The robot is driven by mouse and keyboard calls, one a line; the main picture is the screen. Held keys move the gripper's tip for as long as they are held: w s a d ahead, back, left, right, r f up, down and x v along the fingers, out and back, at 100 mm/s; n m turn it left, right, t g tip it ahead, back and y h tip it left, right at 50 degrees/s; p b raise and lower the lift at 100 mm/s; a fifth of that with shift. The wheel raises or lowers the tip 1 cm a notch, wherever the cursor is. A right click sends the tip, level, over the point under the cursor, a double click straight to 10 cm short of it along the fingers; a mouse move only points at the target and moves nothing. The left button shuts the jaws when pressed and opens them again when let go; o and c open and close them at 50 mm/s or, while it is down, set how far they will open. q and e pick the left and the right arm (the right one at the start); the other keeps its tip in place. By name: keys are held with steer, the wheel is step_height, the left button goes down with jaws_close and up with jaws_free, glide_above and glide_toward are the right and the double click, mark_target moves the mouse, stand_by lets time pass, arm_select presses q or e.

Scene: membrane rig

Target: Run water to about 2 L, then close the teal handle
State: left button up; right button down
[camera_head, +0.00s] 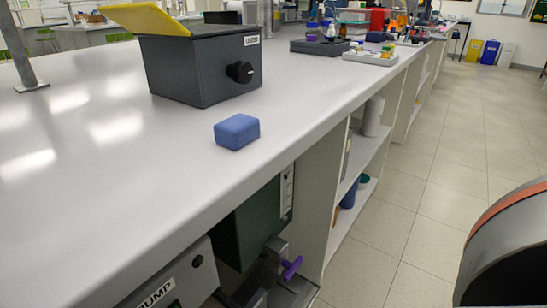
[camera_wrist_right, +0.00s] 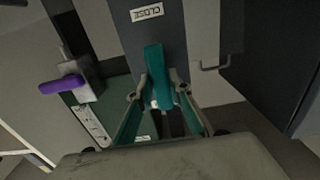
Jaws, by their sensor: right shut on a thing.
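The teal handle (camera_wrist_right: 155,62) is upright in the middle of the right wrist view, below a label reading CLOSE (camera_wrist_right: 147,12). My right gripper (camera_wrist_right: 158,84) is shut on the teal handle, one finger on each side. The green tank (camera_head: 255,222) stands under the bench in the head view. It has a pale scale strip (camera_head: 287,190), which also shows in the right wrist view (camera_wrist_right: 92,124). I cannot read a water level. The teal handle is hidden in the head view. My left gripper is not in view.
A purple handle (camera_head: 291,267) sits by the tank and also shows left of my right gripper (camera_wrist_right: 62,84). A box marked PUMP (camera_head: 190,275) is beside the tank. A blue block (camera_head: 237,131) and a dark box (camera_head: 205,70) stand on the bench. The aisle floor (camera_head: 440,170) is clear.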

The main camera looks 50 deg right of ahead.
stand_by(0.5)
steer(key=n, duration=0.3)
steer(key=shift+n, duration=1.4)
